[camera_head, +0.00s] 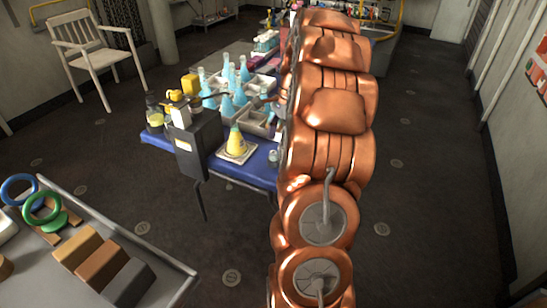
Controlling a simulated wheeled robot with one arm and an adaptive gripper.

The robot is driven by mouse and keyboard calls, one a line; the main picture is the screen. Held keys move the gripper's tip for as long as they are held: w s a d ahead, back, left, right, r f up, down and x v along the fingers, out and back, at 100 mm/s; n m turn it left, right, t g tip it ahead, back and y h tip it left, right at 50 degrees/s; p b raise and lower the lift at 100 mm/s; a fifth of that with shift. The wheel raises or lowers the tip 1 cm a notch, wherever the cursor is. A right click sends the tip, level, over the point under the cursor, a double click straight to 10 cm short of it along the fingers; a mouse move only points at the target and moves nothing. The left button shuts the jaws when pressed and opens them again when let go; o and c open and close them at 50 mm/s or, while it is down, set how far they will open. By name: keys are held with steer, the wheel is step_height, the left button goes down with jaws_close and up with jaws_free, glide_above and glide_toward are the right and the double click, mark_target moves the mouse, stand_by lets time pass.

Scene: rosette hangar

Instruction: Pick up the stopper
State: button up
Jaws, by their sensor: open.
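I cannot pick out the stopper for certain. A small pale, glassy piece (273,157) sits on the blue-topped table (215,167), close to the left edge of my copper arm; it is too small to tell what it is. A flask with yellow liquid (236,142) stands on a white tile to its left. My arm hides the right part of the table. My gripper (264,102) seems to show only in part, as dark finger-like shapes left of the arm above the trays. It looks open, and I see nothing held in it.
Several blue flasks (227,104) stand in and around pale trays. A dark grey box (198,147) stands at the table's front, with bottles (154,115) beside it. A grey bench (150,265) with blocks and rings is front left. A chair (95,55) stands behind. Floor at right is clear.

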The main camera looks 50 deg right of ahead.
mark_target(274, 152)
steer(key=x, duration=0.4)
steer(key=shift+f, duration=0.25)
steer(key=shift+c, duration=0.2)
steer(key=c, duration=1)
steer(key=shift+d+r, duration=0.1)
steer(key=shift+r, duration=0.05)
